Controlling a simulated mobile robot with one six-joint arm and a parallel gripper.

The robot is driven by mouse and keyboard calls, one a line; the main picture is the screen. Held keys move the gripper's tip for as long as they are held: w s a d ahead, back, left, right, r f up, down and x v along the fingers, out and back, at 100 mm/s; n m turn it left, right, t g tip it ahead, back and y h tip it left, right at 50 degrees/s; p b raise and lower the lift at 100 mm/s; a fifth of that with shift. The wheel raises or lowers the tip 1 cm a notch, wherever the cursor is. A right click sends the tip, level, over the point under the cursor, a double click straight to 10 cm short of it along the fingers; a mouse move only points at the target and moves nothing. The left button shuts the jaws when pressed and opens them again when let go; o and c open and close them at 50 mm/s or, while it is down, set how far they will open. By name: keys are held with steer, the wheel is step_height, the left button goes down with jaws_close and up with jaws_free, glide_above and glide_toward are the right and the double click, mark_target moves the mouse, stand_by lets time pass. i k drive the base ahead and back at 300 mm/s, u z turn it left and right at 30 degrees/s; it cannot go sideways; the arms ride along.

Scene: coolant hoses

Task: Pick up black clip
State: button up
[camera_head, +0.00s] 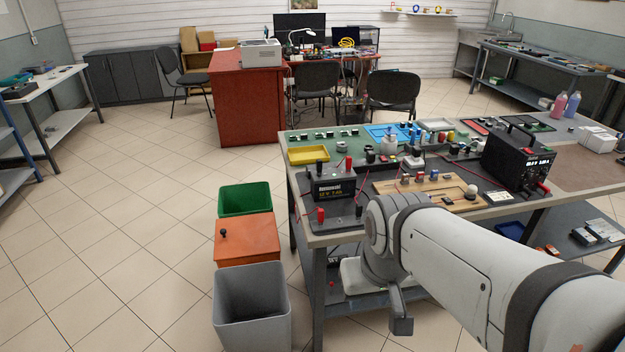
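The workbench (350,228) stands right of centre. A dark battery (333,190) sits near its front left corner with red and black pieces around it. Small black pieces stand at its upper left (319,168) and lower right (359,211); either may be the black clip, but they are too small to tell. Red pieces stand near them. My arm reaches in from the lower right and bends down in front of the bench edge. A dark grey part of my gripper (400,315) hangs below the tabletop, apart from the clips; its opening and any held thing cannot be made out.
A yellow tray (309,155), a wooden board (430,190) with small parts and a black power supply (517,158) crowd the bench. Green (246,199), orange (246,240) and grey (252,305) bins stand left of it. The floor further left is clear.

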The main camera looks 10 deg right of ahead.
mark_target(358, 207)
steer(key=i, duration=1)
steer(key=u, duration=0.05)
